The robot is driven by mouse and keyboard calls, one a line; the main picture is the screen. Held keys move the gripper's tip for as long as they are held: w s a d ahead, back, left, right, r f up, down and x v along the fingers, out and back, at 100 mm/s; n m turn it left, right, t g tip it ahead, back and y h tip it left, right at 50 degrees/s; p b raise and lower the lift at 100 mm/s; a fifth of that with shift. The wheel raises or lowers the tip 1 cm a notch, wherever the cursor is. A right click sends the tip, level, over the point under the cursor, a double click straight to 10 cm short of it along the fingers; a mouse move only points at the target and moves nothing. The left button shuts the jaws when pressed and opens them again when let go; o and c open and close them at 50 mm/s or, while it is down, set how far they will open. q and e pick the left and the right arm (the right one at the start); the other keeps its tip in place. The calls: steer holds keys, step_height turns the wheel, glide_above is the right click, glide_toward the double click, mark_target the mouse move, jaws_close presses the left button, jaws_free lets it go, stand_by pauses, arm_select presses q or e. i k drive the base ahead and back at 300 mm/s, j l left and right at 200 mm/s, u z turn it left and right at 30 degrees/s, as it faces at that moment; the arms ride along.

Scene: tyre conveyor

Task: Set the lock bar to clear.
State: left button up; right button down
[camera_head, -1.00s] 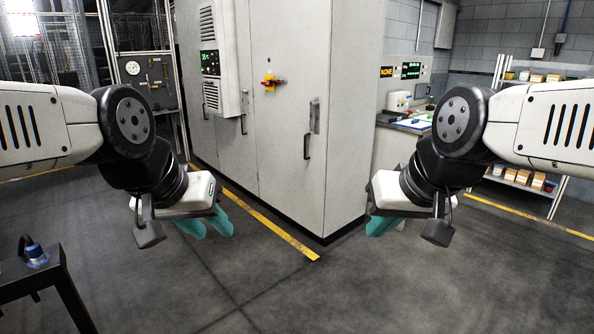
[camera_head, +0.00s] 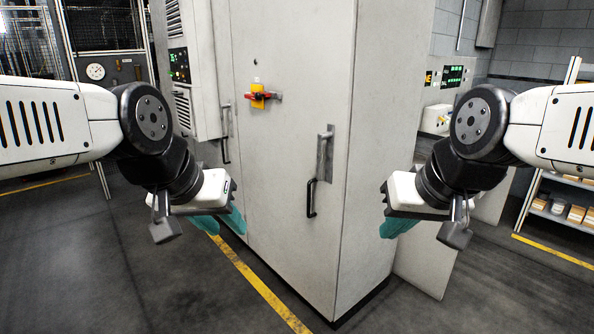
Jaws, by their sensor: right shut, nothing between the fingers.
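A red handle (camera_head: 268,96) sits across a yellow block (camera_head: 257,88) on the grey cabinet's front. It looks roughly level; I cannot tell whether it is the lock bar, and no markings are readable. A metal bar-like handle (camera_head: 323,158) stands upright on the cabinet door, with a black pull (camera_head: 311,198) below it. My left gripper (camera_head: 222,222) is low in front of the cabinet, its teal fingers apart and empty. My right gripper (camera_head: 392,229) is shut and empty, in front of the cabinet's right side. Neither gripper visibly touches a handle.
The tall grey cabinet (camera_head: 290,210) fills the middle. A control box (camera_head: 180,65) with a display is on its left. A yellow floor line (camera_head: 262,285) runs along its base. Shelves with boxes (camera_head: 575,212) stand at the right. The near floor is clear.

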mark_target(257, 95)
steer(key=i+l+u, duration=0.2)
steer(key=i+u, duration=0.25)
steer(key=i, duration=0.25)
steer(key=i+l+u, duration=0.45)
steer(key=i, duration=0.2)
steer(key=i+l+u, duration=0.45)
steer(key=i+l, duration=0.1)
steer(key=l, duration=0.05)
